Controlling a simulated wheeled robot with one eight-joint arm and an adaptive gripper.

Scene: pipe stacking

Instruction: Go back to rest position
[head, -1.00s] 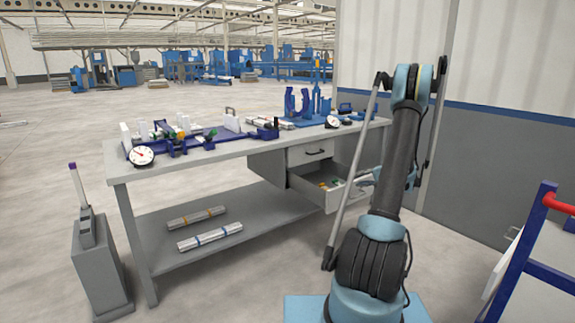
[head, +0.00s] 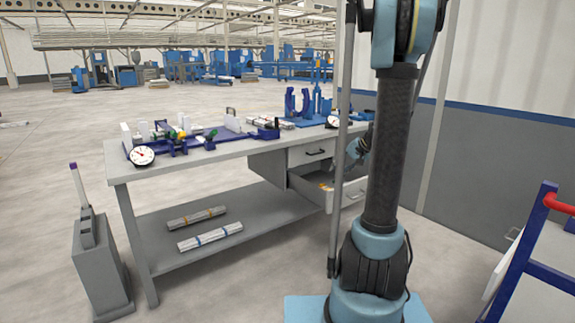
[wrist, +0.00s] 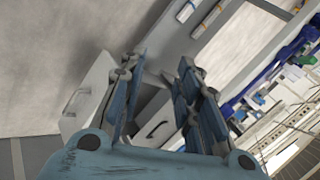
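My gripper (wrist: 158,68) shows in the wrist view with its two blue fingers apart and nothing between them. In the head view my gripper (head: 360,148) is partly hidden behind my arm, above the right end of the workbench. My arm stands nearly upright, and its top runs out of the picture. The open drawer (head: 328,194) of the grey workbench (head: 225,152) lies below the gripper, with a gap between them. Small items lie in the drawer, too small to tell apart.
Clamps, white pieces and a dial gauge (head: 142,155) crowd the bench top. Pipe bundles (head: 211,236) lie on its lower shelf. A grey pedestal (head: 101,265) stands left, a blue-framed cart (head: 535,240) right, and a wall (head: 500,150) behind my arm. Open floor lies beyond.

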